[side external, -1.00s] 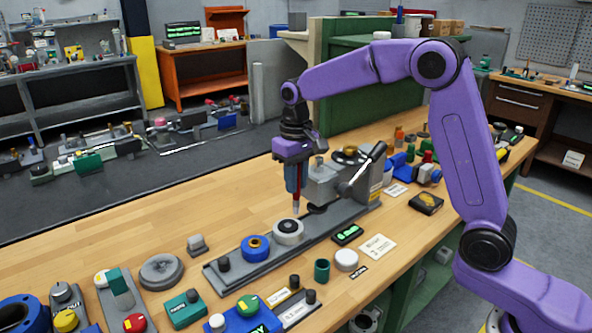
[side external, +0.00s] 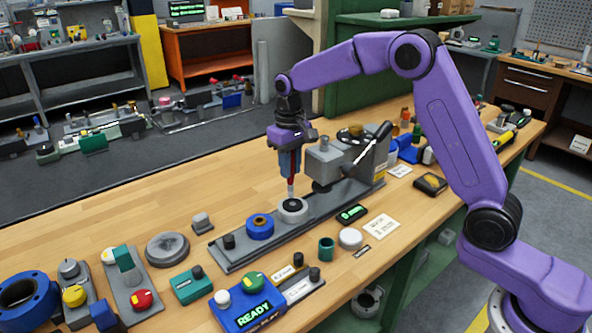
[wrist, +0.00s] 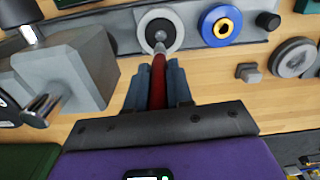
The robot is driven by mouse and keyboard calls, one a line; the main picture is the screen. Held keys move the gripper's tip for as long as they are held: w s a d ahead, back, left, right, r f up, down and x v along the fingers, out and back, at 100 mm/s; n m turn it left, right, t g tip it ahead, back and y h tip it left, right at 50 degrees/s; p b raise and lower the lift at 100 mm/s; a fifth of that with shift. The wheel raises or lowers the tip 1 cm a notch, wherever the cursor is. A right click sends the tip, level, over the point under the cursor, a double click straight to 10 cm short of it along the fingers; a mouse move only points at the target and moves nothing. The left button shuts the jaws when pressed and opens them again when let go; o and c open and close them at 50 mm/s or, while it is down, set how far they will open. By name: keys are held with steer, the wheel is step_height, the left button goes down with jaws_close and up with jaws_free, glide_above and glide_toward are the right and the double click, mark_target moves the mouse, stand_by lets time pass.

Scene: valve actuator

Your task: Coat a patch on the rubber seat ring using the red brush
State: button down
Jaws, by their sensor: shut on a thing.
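The red brush (side external: 293,165) is held upright with its tip down in my gripper (side external: 290,175), which is shut on it. In the wrist view the brush (wrist: 158,82) stands between the blue-grey fingers and its pale tip overlaps the dark middle of a pale ring with a black centre. This ring, seemingly the rubber seat ring (side external: 293,211), sits on the grey rail; it also shows in the wrist view (wrist: 146,24). The brush tip is at or just above the ring; I cannot tell whether it touches.
A grey block with a lever (side external: 334,162) stands close right of my gripper. A blue ring with a yellow centre (side external: 260,228) sits left on the same rail (side external: 228,262). A blue box reading READY (side external: 252,311) is in front. Bare tabletop (side external: 150,205) lies to the left.

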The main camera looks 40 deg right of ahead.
steer(key=s+r, duration=0.4)
steer(key=r, duration=0.2)
steer(key=shift+a+r, duration=0.25)
steer(key=shift+a, duration=0.05)
stand_by(2.5)
steer(key=shift+d, duration=0.15)
stand_by(0.6)
